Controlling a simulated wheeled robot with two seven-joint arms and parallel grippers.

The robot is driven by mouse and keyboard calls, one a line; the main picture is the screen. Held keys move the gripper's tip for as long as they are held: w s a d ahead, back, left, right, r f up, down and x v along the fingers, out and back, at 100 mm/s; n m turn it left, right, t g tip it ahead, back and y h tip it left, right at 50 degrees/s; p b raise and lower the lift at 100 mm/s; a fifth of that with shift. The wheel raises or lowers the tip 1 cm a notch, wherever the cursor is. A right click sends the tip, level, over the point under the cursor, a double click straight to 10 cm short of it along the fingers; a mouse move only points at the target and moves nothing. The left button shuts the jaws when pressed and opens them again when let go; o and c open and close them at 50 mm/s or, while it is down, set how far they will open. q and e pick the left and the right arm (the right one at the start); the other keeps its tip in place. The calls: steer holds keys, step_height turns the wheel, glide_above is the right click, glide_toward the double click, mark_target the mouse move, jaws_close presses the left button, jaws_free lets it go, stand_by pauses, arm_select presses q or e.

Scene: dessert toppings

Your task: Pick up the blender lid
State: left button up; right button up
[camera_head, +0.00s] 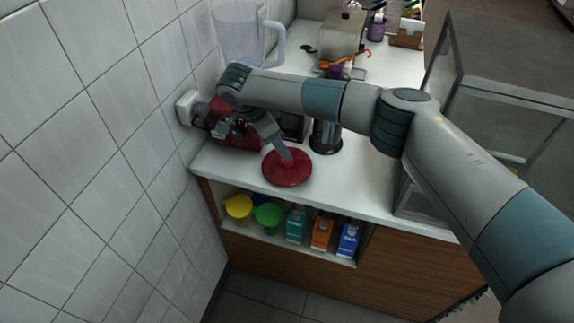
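A round red lid (288,172) with a small raised knob in its middle lies flat on the white counter near its front edge. My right arm reaches in from the right across the counter. Its gripper (285,153) points down at the lid, with the fingertips at the knob. The fingers overlap in this view, so I cannot tell whether they are open or closed on the knob. The lid looks to be resting on the counter. My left gripper is not in view.
A clear jug (241,36) stands at the back left by the tiled wall. A dark cylindrical container (325,136) stands right of the lid. A glass case (499,125) bounds the right. Tubs and cartons fill the shelf (284,240) below.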

mark_target(287, 164)
steer(key=shift+d+f+p, duration=0.15)
steer(key=shift+f+p, duration=0.2)
steer(key=shift+p, duration=0.15)
steer(key=x, duration=0.1)
steer(key=p+x, duration=0.2)
steer(key=shift+s+d+f, duration=0.1)
steer(key=shift+s+f, duration=0.1)
steer(key=shift+f, duration=0.15)
steer(key=shift+d+f, duration=0.1)
steer(key=shift+f, duration=0.25)
steer(key=shift+w, duration=0.1)
jaws_close()
steer(key=shift+r, duration=0.15)
